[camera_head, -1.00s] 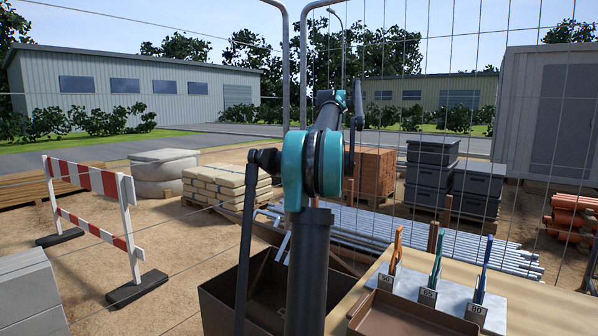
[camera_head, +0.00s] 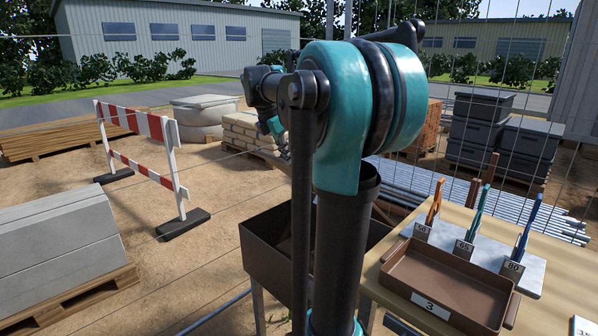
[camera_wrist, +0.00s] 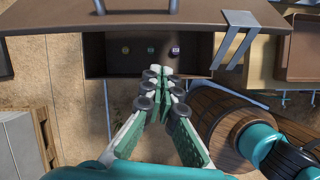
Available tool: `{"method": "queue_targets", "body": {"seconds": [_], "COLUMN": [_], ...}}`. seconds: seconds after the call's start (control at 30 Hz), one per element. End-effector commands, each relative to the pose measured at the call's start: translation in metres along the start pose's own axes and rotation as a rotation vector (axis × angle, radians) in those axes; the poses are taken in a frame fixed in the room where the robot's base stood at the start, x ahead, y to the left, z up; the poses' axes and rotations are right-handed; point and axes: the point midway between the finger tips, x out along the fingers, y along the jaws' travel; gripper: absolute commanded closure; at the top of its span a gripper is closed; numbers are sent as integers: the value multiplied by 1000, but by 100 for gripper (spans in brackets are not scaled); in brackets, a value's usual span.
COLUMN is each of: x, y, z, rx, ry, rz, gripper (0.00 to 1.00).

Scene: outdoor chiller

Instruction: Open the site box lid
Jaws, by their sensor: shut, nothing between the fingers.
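The site box is a dark brown open-topped box; its outer wall (camera_head: 270,260) shows left of my arm in the head view. In the wrist view a brown panel with a handle (camera_wrist: 135,8), apparently the lid (camera_wrist: 150,25), lies at the top, above a dark opening (camera_wrist: 200,55). A few small round items show inside. My gripper (camera_wrist: 158,72) has its green and white fingers together and empty, in front of the opening. I cannot tell whether the fingertips touch the box. In the head view my arm hides part of the box and any lid there.
A wooden table (camera_head: 555,290) stands right of the box, holding a brown tray (camera_head: 450,280) and several coloured tools in a grey rack (camera_head: 530,275). A bent grey strip (camera_wrist: 235,38) shows by the opening. Grey blocks (camera_head: 55,240) and a striped barrier (camera_head: 145,125) stand left, with bare ground between.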

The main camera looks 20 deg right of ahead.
Motion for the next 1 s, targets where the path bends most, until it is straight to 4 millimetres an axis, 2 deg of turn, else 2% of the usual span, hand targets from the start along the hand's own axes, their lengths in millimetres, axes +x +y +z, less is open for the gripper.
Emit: {"method": "queue_targets", "body": {"seconds": [0.03,0.1,0.37,0.9,0.93,1.0], "x": [-1,-2,6,96,100,92], "y": [-2,-4,-6,-1,-1,1], "z": [-10,-17,-21,-11,-10,0], "rx": [-66,-136,-212,-206,-206,-206], "ry": [-35,-76,-122,-119,-119,-119], "rz": [13,27,38,37,37,38], "gripper": [100,100,100,100,100,100]}}
